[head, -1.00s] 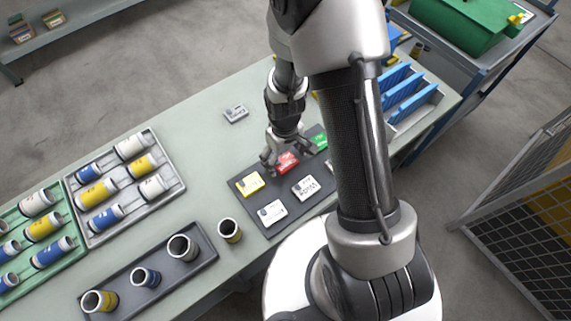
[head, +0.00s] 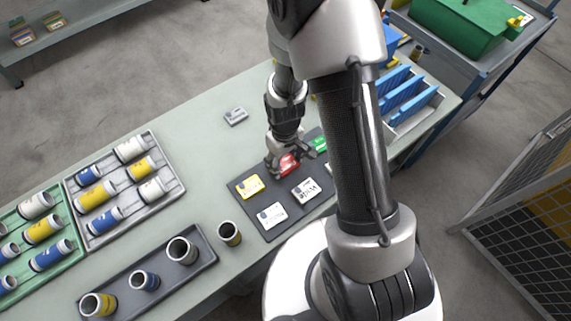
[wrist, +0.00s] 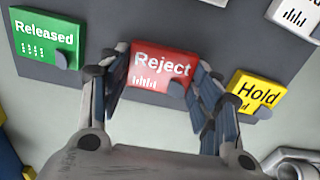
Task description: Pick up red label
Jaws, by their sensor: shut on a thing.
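The red label (wrist: 162,68), marked "Reject", lies between the two fingers of my gripper (wrist: 160,88) in the wrist view. My gripper is shut on it, one finger at each side. In the head view the red label (head: 288,163) shows below my gripper (head: 290,160) at the dark mat (head: 262,207). I cannot tell whether it is lifted off the mat. The green "Released" label (wrist: 45,38) is on the left and the yellow "Hold" label (wrist: 256,95) on the right in the wrist view, both close to the fingers.
White labels (head: 271,216) (head: 305,188) lie on the mat, and a grey one (head: 236,116) lies on the bench. Trays of cylinders (head: 125,180) stand at the left, with a dark tray of cups (head: 150,278) in front. Blue dividers (head: 408,92) stand at the right.

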